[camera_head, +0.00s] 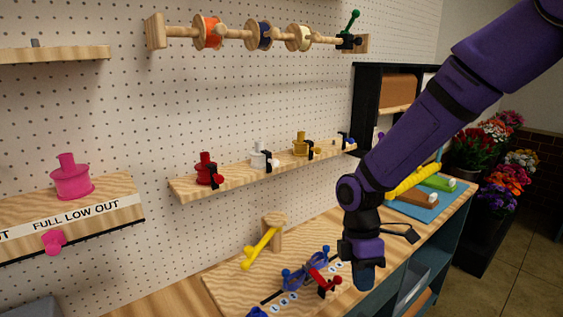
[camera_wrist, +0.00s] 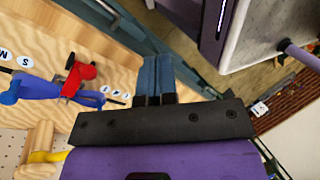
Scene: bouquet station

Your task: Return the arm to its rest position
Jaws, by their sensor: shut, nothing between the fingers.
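My purple arm reaches in from the upper right in the head view. My gripper (camera_head: 366,278) hangs over the front right part of the workbench. In the wrist view my gripper (camera_wrist: 156,80) has its two blue fingers together with nothing between them. A blue and red clamp-like piece (camera_head: 318,275) sits on the wooden board to the left of my gripper, apart from it. The same piece (camera_wrist: 62,88) shows at the left of the wrist view, beside letter marks.
A narrow shelf (camera_head: 190,188) holds red, white and gold pieces. A spool rail (camera_head: 180,32) is above. Flowers (camera_head: 500,185) stand at the right, beside open floor.

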